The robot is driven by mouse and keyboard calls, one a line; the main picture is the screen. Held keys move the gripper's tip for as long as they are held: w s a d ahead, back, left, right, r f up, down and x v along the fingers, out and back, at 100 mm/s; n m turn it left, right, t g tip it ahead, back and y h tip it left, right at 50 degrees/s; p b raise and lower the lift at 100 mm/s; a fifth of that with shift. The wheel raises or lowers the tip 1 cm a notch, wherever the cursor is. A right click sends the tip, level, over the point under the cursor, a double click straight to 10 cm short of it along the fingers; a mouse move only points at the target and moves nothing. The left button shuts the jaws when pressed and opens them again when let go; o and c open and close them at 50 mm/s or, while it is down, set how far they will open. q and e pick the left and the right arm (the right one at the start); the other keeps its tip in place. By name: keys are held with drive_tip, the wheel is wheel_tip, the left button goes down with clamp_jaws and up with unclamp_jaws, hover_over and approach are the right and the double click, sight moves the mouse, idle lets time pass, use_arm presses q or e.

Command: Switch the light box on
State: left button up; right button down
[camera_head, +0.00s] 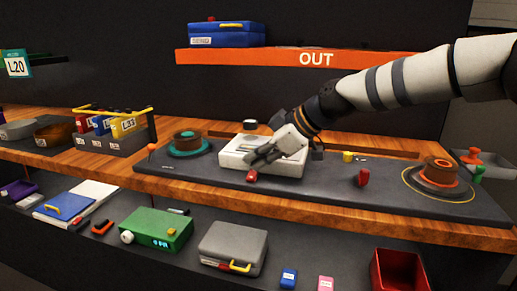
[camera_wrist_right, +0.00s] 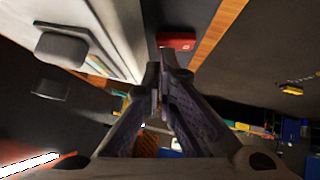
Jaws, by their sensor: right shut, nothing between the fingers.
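The light box, a low white box (camera_head: 234,160), sits on the dark panel in the middle of the head view. A small red piece (camera_head: 252,176) is at its front edge; a red piece with a small pale mark (camera_wrist_right: 177,39) shows just beyond my fingertips in the wrist view. My right gripper (camera_head: 258,159) is shut and empty over the front of the white box, partly hiding its top. In the wrist view its fingertips (camera_wrist_right: 162,76) are together, close to the red piece; I cannot tell whether they touch. I do not see my left gripper.
The dark panel (camera_head: 330,190) also carries a left round dial (camera_head: 188,142), a right round dial (camera_head: 440,172), a red knob (camera_head: 363,177) and a yellow knob (camera_head: 347,156). A lower shelf holds a green box (camera_head: 156,228) and a grey case (camera_head: 232,246).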

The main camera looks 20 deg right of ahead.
idle(0.3)
drive_tip(key=shift+w+f, duration=0.1)
drive_tip(key=shift+f, duration=0.3)
drive_tip(key=shift+w+d+f+m+g+y+b, duration=0.2)
drive_tip(key=shift+f+m+g+y+b, duration=0.15)
drive_tip(key=shift+g+b, duration=0.3)
drive_tip(key=shift+s+a+r, duration=0.2)
drive_tip(key=shift+s+r, duration=0.05)
drive_tip(key=shift+s, duration=0.1)
drive_tip(key=shift+s+a+f+p, duration=0.1)
drive_tip(key=shift+s+a+p, duration=0.2)
drive_tip(key=shift+s+p, duration=0.2)
use_arm(q)
drive_tip(key=shift+s+f, duration=0.25)
drive_tip(key=shift+s, duration=0.05)
use_arm(e)
drive_tip(key=shift+w, duration=0.1)
